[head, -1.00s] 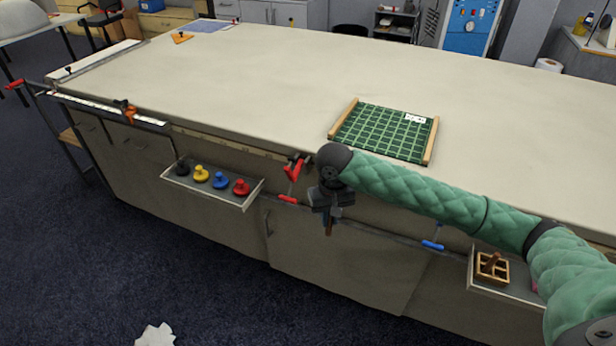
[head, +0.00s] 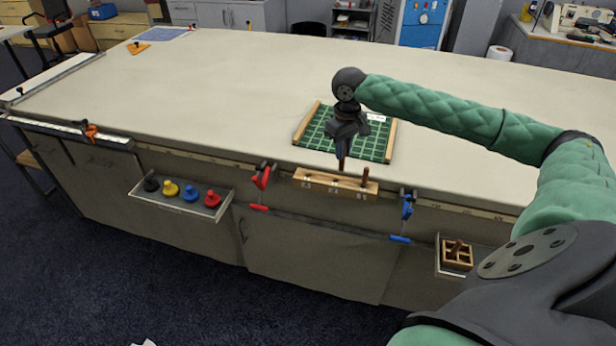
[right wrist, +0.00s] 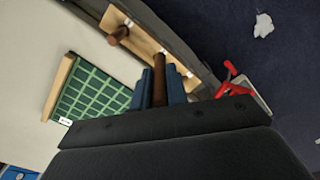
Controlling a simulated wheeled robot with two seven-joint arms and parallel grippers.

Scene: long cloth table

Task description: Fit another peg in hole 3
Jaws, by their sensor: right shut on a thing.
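The wooden hole block (head: 318,181) sits at the table's front edge, between a red clamp and a blue clamp. A brown peg (head: 365,177) stands upright in its right-hand hole; this peg also shows in the right wrist view (right wrist: 119,36). My right gripper (head: 342,140) is above the block, shut on another brown peg (head: 341,152), which points down. The held peg shows between the blue fingers in the right wrist view (right wrist: 159,75). I cannot tell whether its tip touches the block. The small markings on the block are not clearly legible. My left gripper is not in view.
A green gridded board (head: 316,128) lies just behind the block. The red clamp (head: 262,178) and blue clamp (head: 406,208) flank it. A tray (head: 140,190) of coloured knobs hangs at left, a small wooden crate (head: 457,262) at right.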

